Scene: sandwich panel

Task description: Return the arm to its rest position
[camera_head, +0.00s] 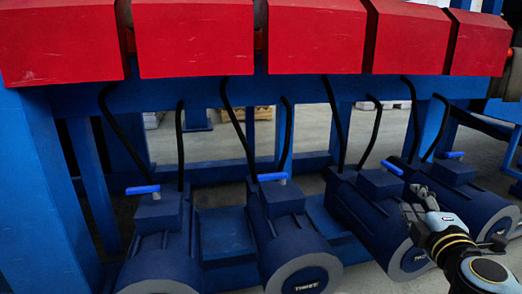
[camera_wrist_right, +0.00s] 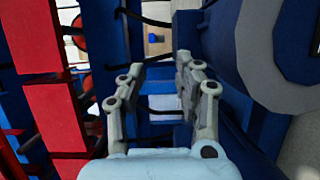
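My right arm (camera_head: 480,270) comes in from the lower right in the head view. Its gripper (camera_head: 417,200) is in front of the two rightmost blue motors, near the third motor (camera_head: 365,215) from the left. In the right wrist view the gripper's two fingers (camera_wrist_right: 158,75) are spread apart with nothing between them. Whether a finger touches a motor cannot be told. My left gripper is not in view.
Several blue motors stand in a row, each with a blue lever, such as the left lever (camera_head: 142,190) and the third lever (camera_head: 392,168). Black cables (camera_head: 231,115) hang above them. Red covers (camera_head: 195,40) line the blue frame (camera_head: 35,190) above.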

